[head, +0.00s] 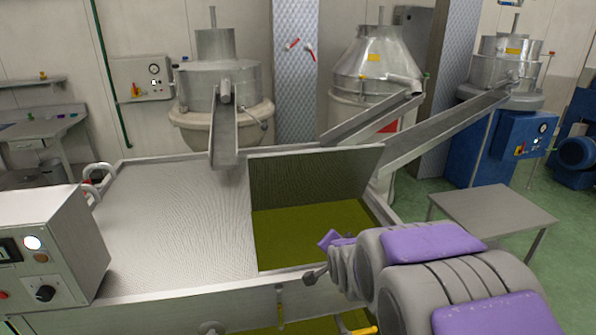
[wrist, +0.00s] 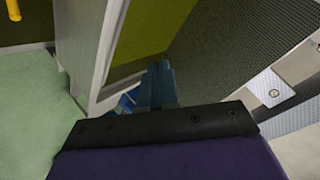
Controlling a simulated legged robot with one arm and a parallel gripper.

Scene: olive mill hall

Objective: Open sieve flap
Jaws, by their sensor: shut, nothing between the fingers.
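The sieve flap (head: 315,175), a dark mesh panel, stands raised and steeply tilted at the far side of an opening in the tank top. Olive-green liquid (head: 315,232) shows below it. In the wrist view the mesh of the flap (wrist: 245,45) fills the upper right. My gripper (wrist: 158,75) is shut and empty, near the tank's metal rim (wrist: 97,50), apart from the flap as far as I can tell. In the head view my arm reaches in from the lower right to the near edge of the opening; its fingers are hard to make out there.
A fixed mesh cover (head: 180,215) lies left of the opening. Metal chutes (head: 222,130) lead from several steel machines to the tank's back edge. A control box (head: 50,245) stands front left. A grey table (head: 495,212) stands right. Green floor is free around it.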

